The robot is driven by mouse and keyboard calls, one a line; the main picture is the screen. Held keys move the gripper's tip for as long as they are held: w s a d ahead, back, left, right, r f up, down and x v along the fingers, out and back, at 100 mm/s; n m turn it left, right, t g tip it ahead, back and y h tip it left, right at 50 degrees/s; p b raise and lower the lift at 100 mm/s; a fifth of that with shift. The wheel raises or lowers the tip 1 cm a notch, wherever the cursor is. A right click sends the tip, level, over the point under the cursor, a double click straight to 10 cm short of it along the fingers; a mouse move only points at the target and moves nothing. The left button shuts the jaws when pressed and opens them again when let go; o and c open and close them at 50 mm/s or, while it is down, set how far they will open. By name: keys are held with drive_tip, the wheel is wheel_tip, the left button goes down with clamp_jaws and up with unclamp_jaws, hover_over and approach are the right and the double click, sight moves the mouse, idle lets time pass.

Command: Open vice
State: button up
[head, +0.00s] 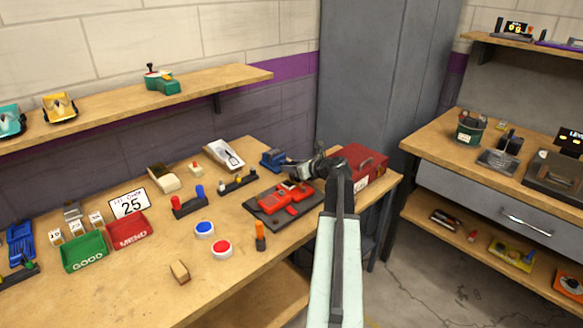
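A small blue vice (272,159) stands near the back right corner of the wooden workbench. My arm reaches in from the bottom, and my gripper (291,167) is at bench height just to the right of the vice. The gripper's tips point left toward it. I cannot tell whether they touch it or how far the jaws are apart. The vice's right side is partly hidden by the gripper, and its handle and jaw gap are too small to make out.
A red toolbox (362,165) is right behind my gripper. A red device on a dark board (287,203) lies in front of the vice. A white tray (224,154) is left of it. Green (84,252) and red bins (129,233) stand farther left. A grey cabinet (358,75) stands behind.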

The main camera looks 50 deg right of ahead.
drive_tip(key=p+v, duration=0.3)
drive_tip(key=v, duration=0.4)
drive_tip(key=shift+s+r, duration=0.2)
drive_tip(key=shift+s, duration=0.2)
